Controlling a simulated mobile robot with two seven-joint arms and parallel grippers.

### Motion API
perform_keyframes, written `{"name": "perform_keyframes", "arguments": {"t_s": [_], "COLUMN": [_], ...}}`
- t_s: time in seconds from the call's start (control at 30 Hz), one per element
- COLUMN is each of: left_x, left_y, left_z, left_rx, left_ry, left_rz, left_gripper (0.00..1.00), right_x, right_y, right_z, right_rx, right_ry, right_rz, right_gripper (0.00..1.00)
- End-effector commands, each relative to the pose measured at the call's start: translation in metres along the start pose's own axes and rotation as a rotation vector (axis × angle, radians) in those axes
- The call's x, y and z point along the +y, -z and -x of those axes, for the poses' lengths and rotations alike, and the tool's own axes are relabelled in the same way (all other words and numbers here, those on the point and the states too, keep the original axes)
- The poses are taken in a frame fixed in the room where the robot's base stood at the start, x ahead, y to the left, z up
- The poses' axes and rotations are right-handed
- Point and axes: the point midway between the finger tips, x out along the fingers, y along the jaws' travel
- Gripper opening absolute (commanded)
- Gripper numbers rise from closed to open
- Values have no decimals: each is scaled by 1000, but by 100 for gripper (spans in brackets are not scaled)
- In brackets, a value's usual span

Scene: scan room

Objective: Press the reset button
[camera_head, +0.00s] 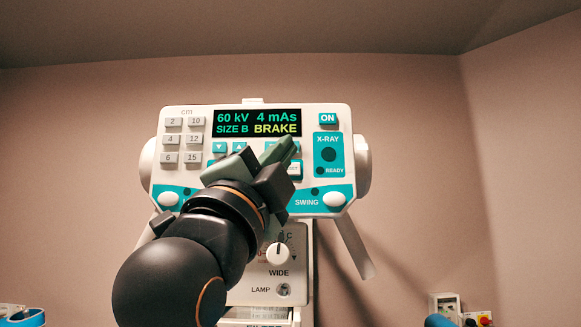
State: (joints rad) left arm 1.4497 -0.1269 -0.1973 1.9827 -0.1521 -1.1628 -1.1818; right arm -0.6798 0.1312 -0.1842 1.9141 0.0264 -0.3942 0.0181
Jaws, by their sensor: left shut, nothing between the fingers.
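The white control panel (255,110) of an X-ray unit fills the middle of the head view. Its lit display (257,123) reads 60 kV, 4 mAs, SIZE B and BRAKE. My left gripper (286,145) is shut and empty, in front of the panel with its fingertips just below the display's right part. I cannot tell whether it touches the panel. It covers much of the middle button area. A small light button (294,170) peeks out right of the gripper, its label mostly covered. No label reading reset is legible. My right gripper is not in view.
Grey number keys (173,139) are at the panel's left. An ON button (328,119) and X-RAY block (328,140) are at its right. White knobs (335,199) sit at the lower corners. Below is a WIDE dial (278,254). A red button (485,321) shows bottom right.

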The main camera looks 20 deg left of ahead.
Motion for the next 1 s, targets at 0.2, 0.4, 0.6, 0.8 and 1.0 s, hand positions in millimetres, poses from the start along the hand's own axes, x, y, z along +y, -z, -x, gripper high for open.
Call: {"name": "perform_keyframes", "arguments": {"t_s": [0.2,0.4,0.6,0.8,1.0], "left_x": [17,29,35,37,37], "left_y": [-17,-30,-36,-37,-37], "left_z": [-24,-41,-49,-50,-50], "left_rx": [-3,-2,0,0,0], "left_ry": [-5,-4,-1,-1,-1], "left_rz": [0,-2,0,1,1], "left_gripper": [0,0,0,0,0], "right_x": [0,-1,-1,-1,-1], "right_y": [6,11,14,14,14], "right_z": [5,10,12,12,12], "right_rx": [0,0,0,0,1], "right_ry": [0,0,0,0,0], "right_rz": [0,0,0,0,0], "right_gripper": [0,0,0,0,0]}}
